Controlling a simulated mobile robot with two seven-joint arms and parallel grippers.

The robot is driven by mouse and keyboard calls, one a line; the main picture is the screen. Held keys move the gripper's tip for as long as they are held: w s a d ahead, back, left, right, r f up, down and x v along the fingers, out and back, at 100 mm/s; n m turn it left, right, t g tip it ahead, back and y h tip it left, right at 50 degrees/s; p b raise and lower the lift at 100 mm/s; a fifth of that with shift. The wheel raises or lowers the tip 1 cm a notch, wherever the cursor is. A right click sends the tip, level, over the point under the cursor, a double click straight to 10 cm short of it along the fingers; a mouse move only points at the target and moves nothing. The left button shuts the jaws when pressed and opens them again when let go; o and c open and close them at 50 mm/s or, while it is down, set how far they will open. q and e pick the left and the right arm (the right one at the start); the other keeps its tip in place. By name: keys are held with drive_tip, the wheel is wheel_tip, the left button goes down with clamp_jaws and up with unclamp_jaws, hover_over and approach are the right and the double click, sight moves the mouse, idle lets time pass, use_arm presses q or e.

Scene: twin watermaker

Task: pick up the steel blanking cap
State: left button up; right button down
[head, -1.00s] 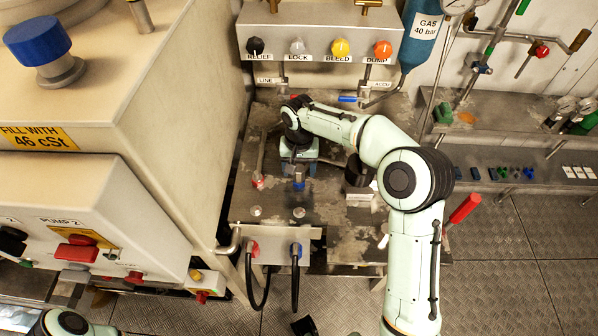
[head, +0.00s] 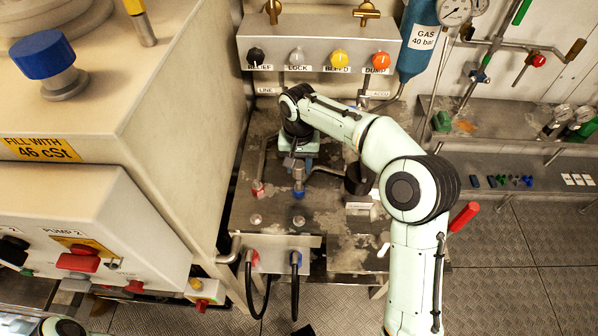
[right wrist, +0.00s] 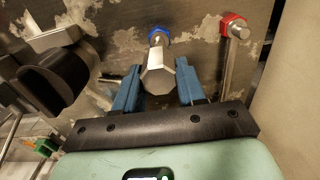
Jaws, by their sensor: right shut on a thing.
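The steel blanking cap (right wrist: 158,76) is a faceted, bright metal piece between the two blue fingers of my right gripper (right wrist: 160,84) in the right wrist view. The gripper is shut on it. A blue-ringed end (right wrist: 159,35) lies just beyond the cap; I cannot tell whether the two are joined or apart. In the head view the right gripper (head: 298,163) is over the steel bench, mostly hidden under my wrist. The blue-ringed end (head: 298,193) shows just in front of it. My left gripper is out of view.
A red-ringed steel fitting (right wrist: 234,27) stands close beside the gripper. A black cylinder (head: 357,179) stands on the bench to the right. A valve panel (head: 318,52) with coloured knobs is behind, and a large cream tank housing is on the left.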

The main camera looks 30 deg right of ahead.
sight(299, 163)
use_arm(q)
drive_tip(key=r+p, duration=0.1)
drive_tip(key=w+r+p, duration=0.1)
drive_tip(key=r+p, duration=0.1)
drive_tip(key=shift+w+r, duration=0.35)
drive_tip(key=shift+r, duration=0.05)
use_arm(e)
wheel_tip(299, 163, up, 14)
drive_tip(key=shift+r, duration=0.2)
drive_tip(key=c, duration=1.3)
unclamp_jaws()
clamp_jaws()
